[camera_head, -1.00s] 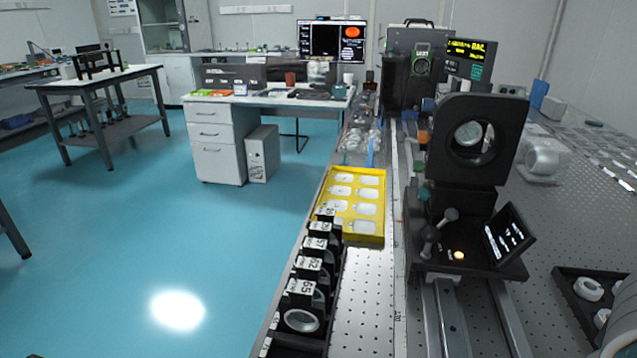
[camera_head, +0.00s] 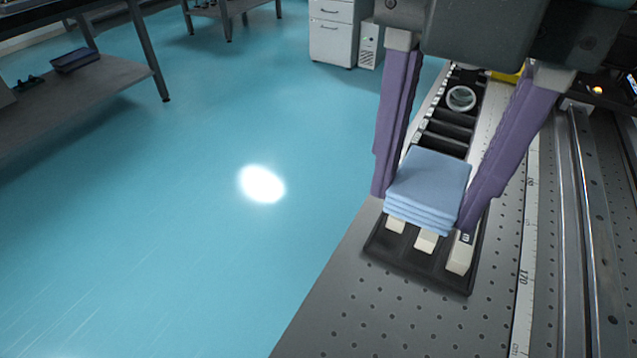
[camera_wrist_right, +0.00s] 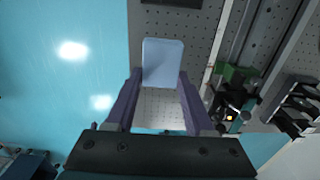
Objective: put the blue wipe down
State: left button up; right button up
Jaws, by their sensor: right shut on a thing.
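The blue wipe (camera_head: 431,180) is a folded, layered light-blue pad. My right gripper (camera_head: 430,205) has its two purple fingers on either side of the wipe and is shut on it. In the head view the wipe appears over a black tray (camera_head: 450,282) with white blocks in it; whether it touches them I cannot tell. In the right wrist view the wipe (camera_wrist_right: 162,64) sits between the ends of the purple fingers (camera_wrist_right: 158,85), above the perforated table. My left gripper is not in view.
The perforated optical table (camera_head: 370,318) has free room in front of the tray. Its left edge drops to the blue floor (camera_head: 180,230). A black rack with a ring-shaped mount (camera_head: 461,98) lies behind the wipe. Metal rails (camera_head: 585,200) run along the right.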

jog(key=b, duration=0.3)
send_over(375, 322)
notch_tip(375, 322, down, 16)
jog(key=shift+r, duration=0.15)
jog(key=shift+f+b, duration=0.75)
jog(key=shift+f, duration=1.3)
jog(key=shift+f, duration=0.1)
jog(key=o, duration=1.2)
